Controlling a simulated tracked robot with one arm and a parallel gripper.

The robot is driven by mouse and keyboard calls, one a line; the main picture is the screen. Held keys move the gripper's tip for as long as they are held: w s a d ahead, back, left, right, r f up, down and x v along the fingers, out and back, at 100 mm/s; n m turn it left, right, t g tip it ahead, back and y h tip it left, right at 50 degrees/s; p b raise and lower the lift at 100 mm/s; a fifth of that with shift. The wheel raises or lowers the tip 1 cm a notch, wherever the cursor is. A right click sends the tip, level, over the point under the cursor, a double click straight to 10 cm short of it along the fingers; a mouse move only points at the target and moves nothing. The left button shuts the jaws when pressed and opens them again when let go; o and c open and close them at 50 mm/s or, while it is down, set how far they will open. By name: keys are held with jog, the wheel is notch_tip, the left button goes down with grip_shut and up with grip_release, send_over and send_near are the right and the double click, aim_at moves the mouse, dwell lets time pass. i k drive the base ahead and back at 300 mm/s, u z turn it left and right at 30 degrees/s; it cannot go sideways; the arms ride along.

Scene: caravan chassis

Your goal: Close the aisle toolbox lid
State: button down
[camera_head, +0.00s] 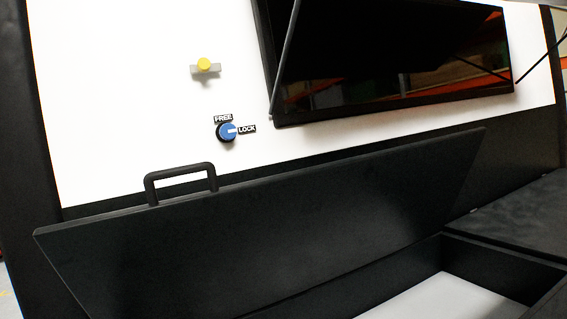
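The toolbox lid (270,236) is a wide black panel, tilted up and open, in the lower middle of the head view. A black bar handle (181,178) stands on its upper edge toward the left. The open toolbox (500,262) shows at the lower right, with black walls and a pale floor inside. The lid hides part of the box. My gripper does not show in this view.
A white wall panel (130,90) stands behind the lid. It bears a yellow knob (204,65), a blue rotary knob (226,132) labelled FREE and LOCK, and a dark framed window (390,60) with stays. A closed black surface (520,215) lies at the right.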

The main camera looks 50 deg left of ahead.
aim_at(235, 250)
jog(key=i, duration=1.05)
jog(key=u, duration=0.1)
